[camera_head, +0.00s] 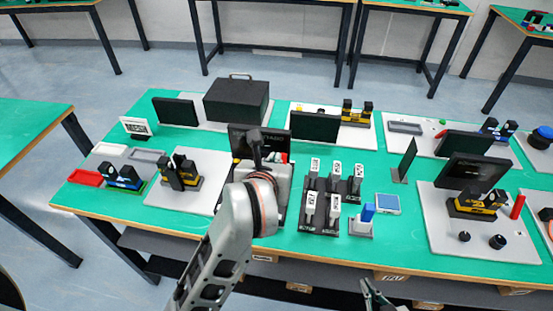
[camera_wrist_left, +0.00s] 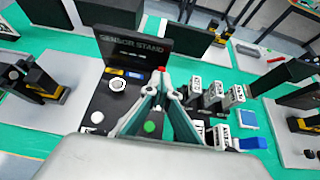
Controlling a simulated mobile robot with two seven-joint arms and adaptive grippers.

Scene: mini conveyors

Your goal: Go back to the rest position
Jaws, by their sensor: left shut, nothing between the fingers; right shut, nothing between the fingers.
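My left arm reaches in from the bottom of the head view, over the table's near middle. Its wrist hides most of the left gripper there. In the left wrist view the left gripper (camera_wrist_left: 161,84) is shut and empty, its fingertips together over the black sensor stand (camera_wrist_left: 133,46). A red button and a round white part show beside the fingers; whether they touch the stand I cannot tell. My right gripper (camera_head: 371,292) shows at the bottom edge of the head view, in front of the table's near edge. It is shut and empty.
The green table (camera_head: 385,255) carries a black rack of white labelled pieces (camera_head: 325,205), a blue-topped switch (camera_head: 362,220), a black box (camera_head: 237,100) and several upright black panels. A grey board (camera_head: 480,235) with knobs lies at right. Bare green surface lies near the front edge.

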